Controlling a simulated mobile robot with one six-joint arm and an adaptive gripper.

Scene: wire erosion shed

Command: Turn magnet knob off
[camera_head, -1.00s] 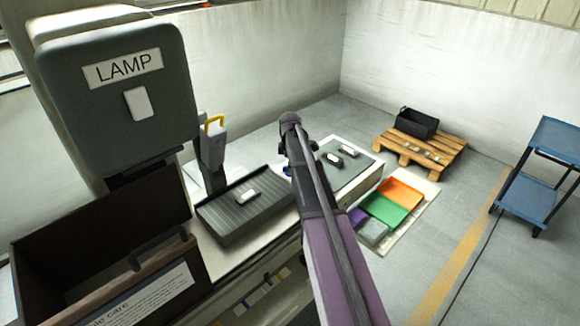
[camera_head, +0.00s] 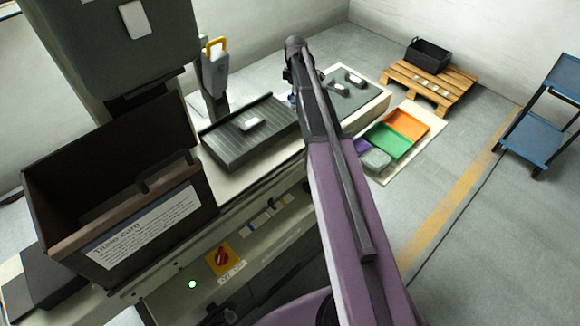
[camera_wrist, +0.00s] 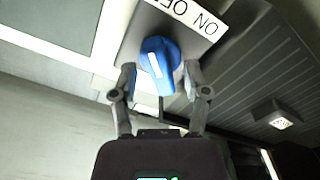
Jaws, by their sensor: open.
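The magnet knob (camera_wrist: 158,62) is blue with a white mark on its face, and shows in the wrist view on a dark grey plate. A white label (camera_wrist: 190,12) beside it reads ON and, partly cut off, OFF. My gripper (camera_wrist: 160,76) is open, one finger on each side of the knob's handle. I cannot tell whether either finger touches it. In the head view a small bit of blue shows beside my arm; my arm hides most of that spot and the gripper.
A ribbed grey plate (camera_head: 228,146) bears a small pale block (camera_head: 250,124). An open brown box (camera_head: 70,235) stands at the left. A red rotary switch (camera_head: 221,257) on yellow and a green light (camera_head: 192,284) are on the bench front.

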